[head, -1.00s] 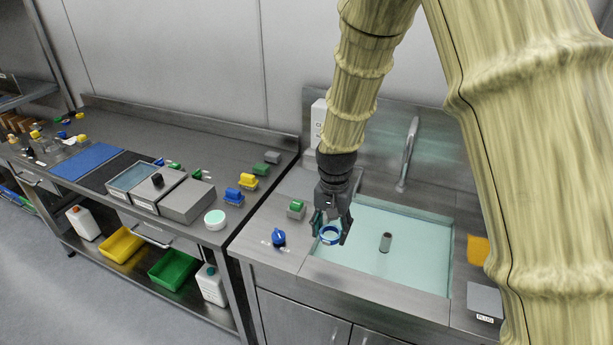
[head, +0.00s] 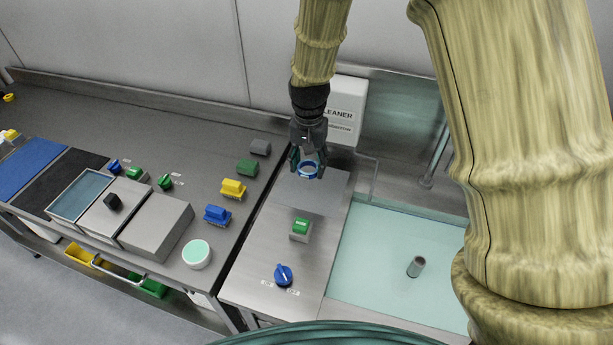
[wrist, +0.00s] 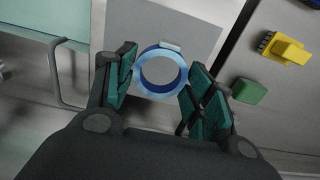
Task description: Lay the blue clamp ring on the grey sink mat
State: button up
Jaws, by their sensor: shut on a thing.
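The blue clamp ring (head: 309,177) hangs between the fingertips of my gripper (head: 307,168), which is shut on it. In the wrist view the ring (wrist: 160,93) lies between the two green-padded fingers (wrist: 160,88), its hole facing the camera. The grey sink mat (head: 318,199) is a flat rectangle on the steel counter left of the basin. It also shows in the wrist view (wrist: 200,25), behind the ring. The ring is over the mat's area and appears above it; the exact gap is hard to tell.
A green-topped block (head: 301,228) and a blue knob (head: 283,275) stand on the counter in front of the mat. The sink basin (head: 385,255) lies to the right. A white cleaner box (head: 346,108) is on the wall behind. Several brushes stand on the left bench.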

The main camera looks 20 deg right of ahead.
jog(key=p, duration=0.1)
send_over(309, 193)
jog(key=f, duration=0.4)
jog(key=shift+w+d+f, duration=0.1)
jog(key=shift+w+f, duration=0.1)
jog(key=shift+f, duration=0.1)
jog(key=shift+s+f, duration=0.25)
jog(key=shift+s, duration=0.05)
jog(key=shift+f+p, duration=0.65)
jog(key=shift+f, duration=1.1)
jog(key=shift+w+f, duration=0.1)
jog(key=shift+f, duration=0.05)
jog(key=o, duration=1.1)
jog(key=shift+c, duration=0.2)
notch_tip(309, 193, up, 12)
jog(key=b, duration=0.3)
